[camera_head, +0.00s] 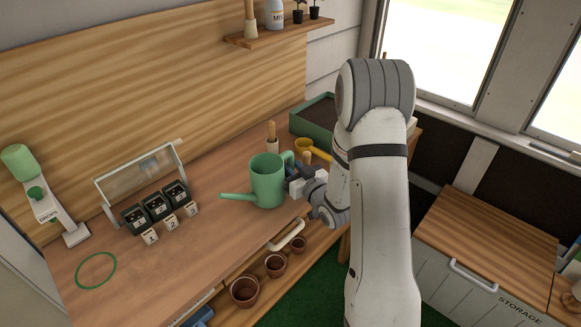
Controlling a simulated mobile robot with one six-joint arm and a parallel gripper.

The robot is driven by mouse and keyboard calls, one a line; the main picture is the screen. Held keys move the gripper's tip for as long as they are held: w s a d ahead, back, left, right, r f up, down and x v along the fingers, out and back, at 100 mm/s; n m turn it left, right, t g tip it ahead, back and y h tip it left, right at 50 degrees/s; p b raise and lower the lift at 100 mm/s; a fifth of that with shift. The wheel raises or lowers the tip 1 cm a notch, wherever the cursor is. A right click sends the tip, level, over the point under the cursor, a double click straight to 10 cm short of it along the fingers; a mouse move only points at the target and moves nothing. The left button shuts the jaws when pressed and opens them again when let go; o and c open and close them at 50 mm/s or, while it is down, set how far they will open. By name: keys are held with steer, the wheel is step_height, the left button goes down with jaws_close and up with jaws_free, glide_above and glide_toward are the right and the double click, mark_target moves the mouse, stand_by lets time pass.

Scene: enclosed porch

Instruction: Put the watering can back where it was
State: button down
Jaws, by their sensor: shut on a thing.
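The green watering can (266,182) is upright over the right part of the wooden workbench (205,235), its spout pointing left. My gripper (293,184) is at the can's right side, at the handle, and is shut on the can. The fingertips are small and partly hidden by the can and my wrist. I cannot tell whether the can's base touches the bench. A green ring outline (96,270) marks the bench top at the front left, with nothing inside it.
A clear-fronted rack (143,170), several small dark seedling pots (156,207) and number blocks (172,223) stand between can and ring. A green-and-white dispenser (42,200) stands left. A soil-filled planter (312,117) is behind. Terracotta pots (245,291) sit in the open drawer below.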

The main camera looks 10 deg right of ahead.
steer(key=shift+f, duration=0.2)
steer(key=shift+f+b, duration=0.25)
steer(key=shift+b, duration=0.1)
steer(key=c, duration=1.3)
jaws_free()
steer(key=shift+r, duration=0.1)
steer(key=shift+r+p, duration=0.15)
steer(key=shift+p, duration=0.15)
